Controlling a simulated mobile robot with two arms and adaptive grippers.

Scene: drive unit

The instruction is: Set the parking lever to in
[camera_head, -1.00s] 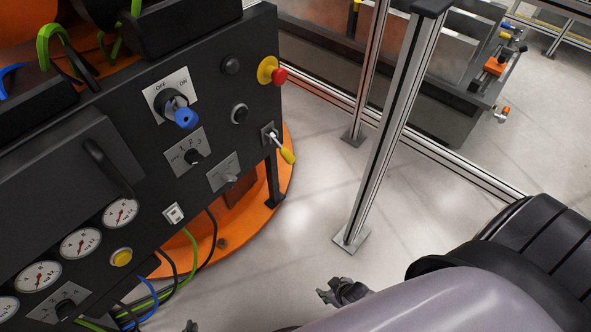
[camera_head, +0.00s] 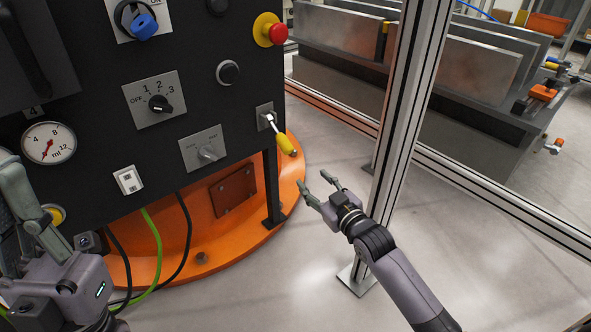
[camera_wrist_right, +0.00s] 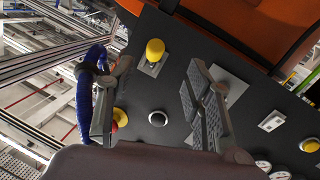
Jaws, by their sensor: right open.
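The lever with a yellow grip (camera_head: 285,143) sits on a small grey plate at the right edge of the black panel. It sticks out and slants down to the right. In the right wrist view the yellow grip (camera_wrist_right: 155,50) appears end-on between my fingertips, farther off. My right gripper (camera_head: 313,182) is open and empty, just right of and below the lever, pointing toward the panel and apart from it. My left gripper (camera_head: 32,205) is at the lower left in front of the panel, partly cut off; its opening is unclear.
The black panel (camera_head: 110,100) carries a red and yellow stop button (camera_head: 270,30), a numbered selector (camera_head: 158,103), a grey switch (camera_head: 207,153) and a gauge (camera_head: 49,143). A metal post (camera_head: 405,110) stands close behind my right arm. An orange base (camera_head: 235,235) lies below the panel.

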